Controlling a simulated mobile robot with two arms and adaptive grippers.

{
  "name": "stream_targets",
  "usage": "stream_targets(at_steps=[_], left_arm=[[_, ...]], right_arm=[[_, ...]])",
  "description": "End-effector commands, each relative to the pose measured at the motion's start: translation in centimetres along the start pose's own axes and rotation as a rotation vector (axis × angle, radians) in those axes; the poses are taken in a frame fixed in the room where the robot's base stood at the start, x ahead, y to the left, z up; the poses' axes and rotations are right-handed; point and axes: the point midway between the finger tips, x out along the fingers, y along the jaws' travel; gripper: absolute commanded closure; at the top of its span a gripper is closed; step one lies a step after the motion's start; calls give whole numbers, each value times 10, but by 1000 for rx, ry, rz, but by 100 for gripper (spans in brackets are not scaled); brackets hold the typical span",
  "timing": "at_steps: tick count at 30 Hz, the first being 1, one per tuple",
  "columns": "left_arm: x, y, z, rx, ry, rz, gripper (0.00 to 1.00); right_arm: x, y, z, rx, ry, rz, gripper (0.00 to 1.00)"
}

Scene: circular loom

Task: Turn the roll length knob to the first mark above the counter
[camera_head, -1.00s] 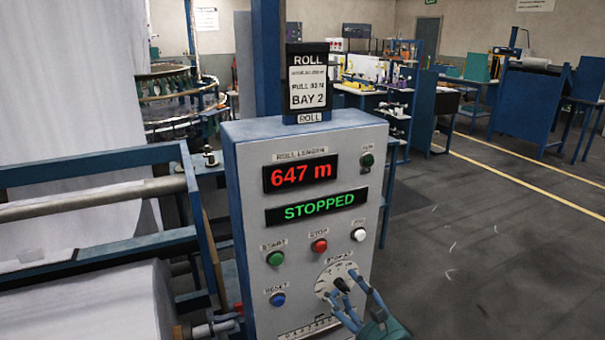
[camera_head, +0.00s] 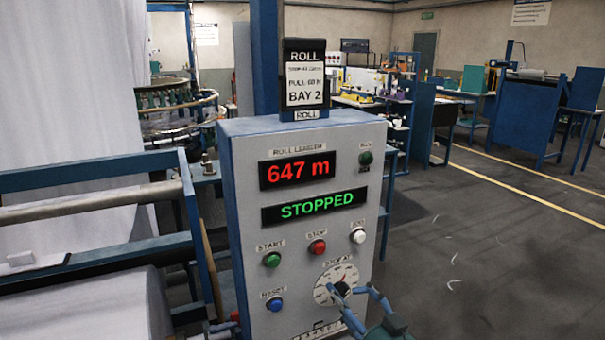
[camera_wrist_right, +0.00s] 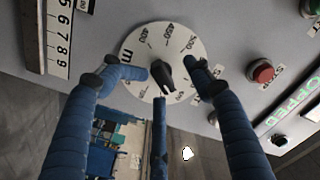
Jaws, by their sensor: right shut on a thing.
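The roll length counter (camera_head: 297,171) reads 647 m in red on the grey control box. Below it, the STOP AT dial (camera_head: 336,271) is a white round plate with a printed scale. Its black knob (camera_wrist_right: 165,72) sits at the dial's centre in the right wrist view, where numbers such as 400, 450 and 500 show around it. My right gripper (camera_head: 353,290) is at the dial from the lower right, with its blue fingers around the knob, shut on it. The fingers partly cover the dial, and I cannot read the pointer's exact mark. My left gripper is not in view.
A green STOPPED display (camera_head: 314,206) is above the buttons. The green start button (camera_head: 272,260), red stop button (camera_head: 317,247), white button (camera_head: 357,236) and blue reset button (camera_head: 274,304) are close to the dial. A roll frame stands at left; open floor lies at right.

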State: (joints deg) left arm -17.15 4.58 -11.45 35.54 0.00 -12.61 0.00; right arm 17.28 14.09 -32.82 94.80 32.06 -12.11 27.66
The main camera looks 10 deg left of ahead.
Motion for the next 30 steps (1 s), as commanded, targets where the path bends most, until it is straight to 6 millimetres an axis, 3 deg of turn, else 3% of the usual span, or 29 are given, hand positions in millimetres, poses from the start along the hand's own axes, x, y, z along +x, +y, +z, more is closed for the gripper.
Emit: stream_targets(at_steps=[2, 3, 5, 11, 15, 24, 30], left_arm=[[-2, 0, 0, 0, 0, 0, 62], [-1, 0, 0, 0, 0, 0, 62], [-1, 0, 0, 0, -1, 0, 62], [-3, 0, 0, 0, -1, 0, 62], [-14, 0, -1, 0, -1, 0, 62], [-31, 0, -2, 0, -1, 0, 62], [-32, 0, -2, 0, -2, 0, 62]], right_arm=[[2, -8, -9, -48, 17, -14, 80], [2, -8, -8, -55, 17, -14, 50], [2, -8, -8, -50, 18, -15, 62], [0, -9, -9, -45, 17, -15, 62], [-18, -9, -9, -42, 14, -12, 69], [-61, -5, -5, -42, 8, -6, 69], [-69, -3, -3, -41, 7, -6, 69]])
